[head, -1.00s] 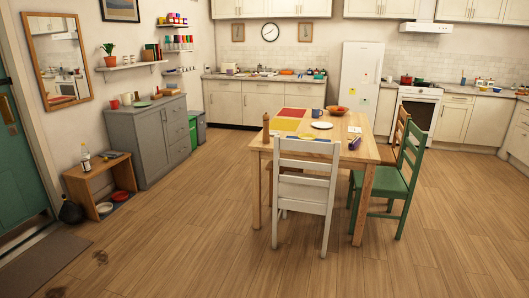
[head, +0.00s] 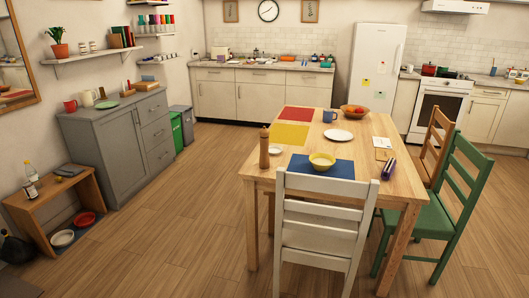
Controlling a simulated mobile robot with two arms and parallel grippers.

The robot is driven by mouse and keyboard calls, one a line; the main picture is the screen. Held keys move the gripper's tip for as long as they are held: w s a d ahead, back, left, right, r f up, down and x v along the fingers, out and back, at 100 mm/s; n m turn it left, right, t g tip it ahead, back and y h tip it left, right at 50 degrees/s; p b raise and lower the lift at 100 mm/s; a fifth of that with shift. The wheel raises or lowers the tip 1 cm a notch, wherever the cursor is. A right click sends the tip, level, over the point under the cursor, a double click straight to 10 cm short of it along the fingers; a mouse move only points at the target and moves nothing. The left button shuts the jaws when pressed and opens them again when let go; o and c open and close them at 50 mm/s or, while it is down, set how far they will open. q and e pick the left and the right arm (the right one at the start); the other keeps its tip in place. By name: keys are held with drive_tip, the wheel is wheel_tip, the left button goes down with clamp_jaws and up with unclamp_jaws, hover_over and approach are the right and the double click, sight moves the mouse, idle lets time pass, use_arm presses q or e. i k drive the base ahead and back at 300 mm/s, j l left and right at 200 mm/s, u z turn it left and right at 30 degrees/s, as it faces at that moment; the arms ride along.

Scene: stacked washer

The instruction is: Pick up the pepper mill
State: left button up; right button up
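The pepper mill (head: 264,148) is a tall brown turned-wood piece. It stands upright near the left front edge of the wooden dining table (head: 358,128). A small white dish (head: 275,150) is just to its right, close to it. Neither of my grippers shows in the head view.
A white chair (head: 320,212) stands at the table's near side. A green chair (head: 455,205) and a brown chair (head: 437,140) stand on the right. A grey cabinet (head: 112,150) and low wooden shelf (head: 35,210) line the left wall. Floor left of the table is clear.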

sight(263, 156)
drive_tip(key=i+l, duration=0.2)
drive_tip(key=i, duration=0.15)
drive_tip(key=i+l+z, duration=0.15)
drive_tip(key=i+l, duration=0.25)
drive_tip(key=i, duration=0.3)
drive_tip(key=z, duration=0.05)
